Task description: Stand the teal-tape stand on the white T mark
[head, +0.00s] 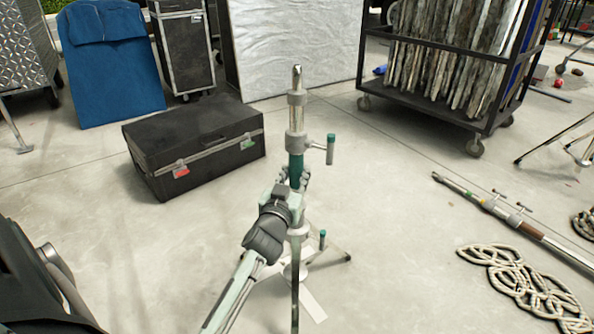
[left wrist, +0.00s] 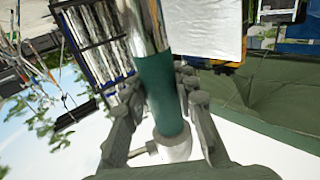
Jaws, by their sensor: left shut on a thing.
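The teal-tape stand (head: 296,146) is upright in the middle of the head view, a metal post with a teal band and side handles. My left gripper (head: 294,181) is shut around the post at the teal band. In the left wrist view the teal band (left wrist: 159,92) sits between the fingers (left wrist: 160,105). White strips of the T mark (head: 313,306) show on the floor at the stand's foot. My arm and the stand hide part of the mark and legs, so I cannot tell whether the feet touch the floor. My right gripper is not in view.
A black case (head: 195,145) lies behind left. A loaded black cart (head: 440,98) stands back right. A coiled rope (head: 520,285) and a metal pole (head: 510,218) lie on the right. The floor between stand and rope is clear.

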